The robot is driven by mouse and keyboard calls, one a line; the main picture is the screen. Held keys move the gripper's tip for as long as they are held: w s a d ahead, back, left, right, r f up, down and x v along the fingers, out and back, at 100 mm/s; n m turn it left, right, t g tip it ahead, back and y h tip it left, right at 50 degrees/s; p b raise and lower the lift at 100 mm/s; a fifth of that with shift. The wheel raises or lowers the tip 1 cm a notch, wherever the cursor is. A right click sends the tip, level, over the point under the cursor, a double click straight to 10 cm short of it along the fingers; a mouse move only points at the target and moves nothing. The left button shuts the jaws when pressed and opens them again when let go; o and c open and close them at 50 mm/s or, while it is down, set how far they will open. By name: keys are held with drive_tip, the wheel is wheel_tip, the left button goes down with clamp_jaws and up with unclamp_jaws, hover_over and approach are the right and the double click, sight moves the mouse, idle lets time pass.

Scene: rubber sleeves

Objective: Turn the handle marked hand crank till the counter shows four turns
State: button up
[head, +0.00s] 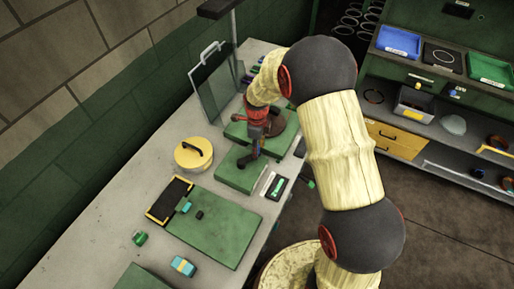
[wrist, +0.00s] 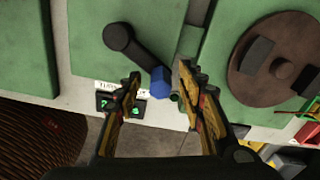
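The hand crank shows in the wrist view as a dark arm (wrist: 132,47) on a green block (wrist: 88,45), running from a round hub down right to a blue knob (wrist: 160,83). My gripper (wrist: 161,81) is open, with one finger on each side of the knob. The left finger stands apart from it; I cannot tell if the right finger touches it. A dark counter (wrist: 122,103) with green marks sits below the crank, behind a white label. Its figures are unreadable, and the left finger partly covers it. In the head view my gripper (head: 256,138) hides much of the crank.
A brown wheel (wrist: 266,62) with two raised blocks stands on a green block to the right in the wrist view. In the head view, a yellow round lid (head: 190,155), a black tray (head: 170,200) and a green mat (head: 225,230) lie nearer on the bench.

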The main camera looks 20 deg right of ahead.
wheel_tip(320, 180, up, 12)
idle(0.5)
idle(2.4)
wheel_tip(320, 180, down, 4)
drive_tip(key=shift+r+b, duration=0.2)
drive_tip(key=shift+b, duration=0.55)
drive_tip(key=shift+w+f, duration=0.1)
drive_tip(key=shift+f, duration=0.45)
wheel_tip(320, 180, down, 7)
drive_tip(key=shift+r, duration=0.15)
drive_tip(key=shift+c, duration=0.5)
clamp_jaws()
